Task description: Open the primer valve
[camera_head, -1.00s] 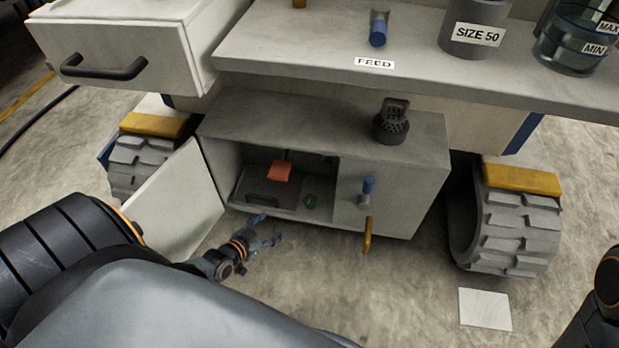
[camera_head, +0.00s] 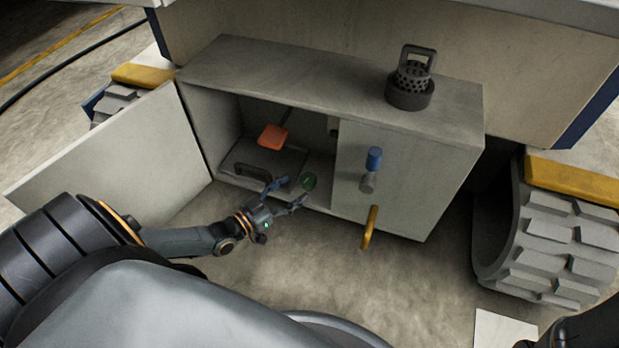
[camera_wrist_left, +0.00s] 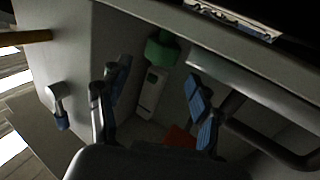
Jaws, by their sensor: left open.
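No label in view names the primer valve.
An orange-red block (camera_head: 272,137) and a dark handle (camera_head: 252,171) are inside the bay. The cabinet door (camera_head: 115,160) stands open on the left. A perforated dark strainer (camera_head: 410,85) stands on the cabinet top. A tracked wheel (camera_head: 545,240) is at the right. The floor in front is clear.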

